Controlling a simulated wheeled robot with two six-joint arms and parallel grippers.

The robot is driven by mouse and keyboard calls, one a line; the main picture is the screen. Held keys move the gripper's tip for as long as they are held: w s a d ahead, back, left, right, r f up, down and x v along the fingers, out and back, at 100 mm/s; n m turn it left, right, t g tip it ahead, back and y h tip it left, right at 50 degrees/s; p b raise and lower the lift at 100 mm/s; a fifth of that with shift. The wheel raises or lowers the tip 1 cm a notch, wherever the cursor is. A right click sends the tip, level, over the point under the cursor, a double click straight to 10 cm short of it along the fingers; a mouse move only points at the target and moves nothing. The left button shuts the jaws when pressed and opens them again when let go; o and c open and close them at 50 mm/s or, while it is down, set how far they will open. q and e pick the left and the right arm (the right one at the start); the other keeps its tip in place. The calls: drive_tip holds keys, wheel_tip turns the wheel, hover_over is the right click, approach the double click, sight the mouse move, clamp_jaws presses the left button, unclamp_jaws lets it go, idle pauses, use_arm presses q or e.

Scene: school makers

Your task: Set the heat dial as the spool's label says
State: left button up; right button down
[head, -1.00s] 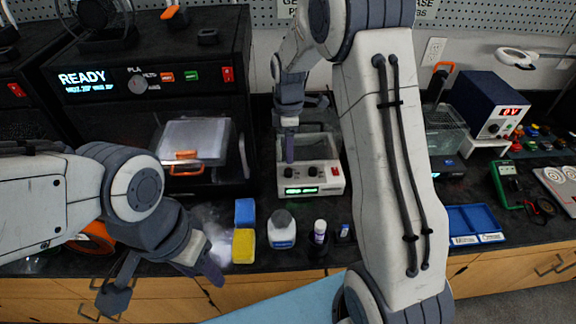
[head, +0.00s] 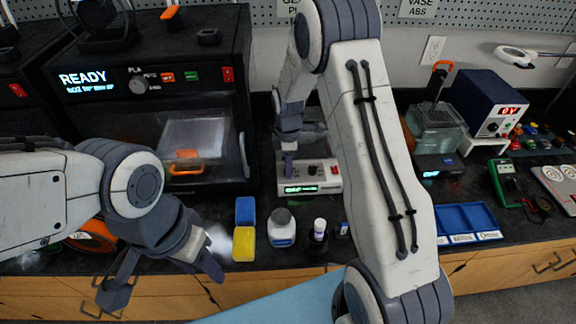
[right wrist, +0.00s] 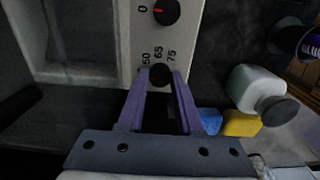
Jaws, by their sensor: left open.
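A white box (head: 330,184) with a lit green display stands on the counter in the head view. In the right wrist view its panel has a dark dial (right wrist: 159,75) with numbers that look like 50, 65 and 75. A second dial (right wrist: 166,11) with a red pointer and a 0 is beyond it. My right gripper (right wrist: 160,82) has its two fingers on either side of the numbered dial; I cannot tell whether they press on it. My left gripper (head: 165,282) is open and empty over the counter's front edge. An orange spool (head: 92,238) is partly hidden by my left arm; no label is readable.
A yellow block (head: 244,244), a blue block (head: 245,211), a white bottle (head: 281,228) and a glue bottle (head: 318,232) stand in front of the box. A printer (head: 150,60) showing READY is at left. A blue tray (head: 468,220) is at right.

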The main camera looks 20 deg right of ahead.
drive_tip(key=shift+m, duration=0.3)
drive_tip(key=m, duration=0.4)
drive_tip(key=shift+m+p, duration=0.3)
drive_tip(key=shift+p, duration=0.1)
drive_tip(key=m, duration=0.6)
drive_tip(key=shift+p, duration=0.35)
drive_tip(key=m, duration=0.6)
drive_tip(key=shift+m, duration=0.4)
drive_tip(key=m, duration=0.6)
drive_tip(key=shift+p, duration=0.35)
drive_tip(key=c, duration=0.6)
unclamp_jaws()
drive_tip(key=shift+o, duration=0.2)
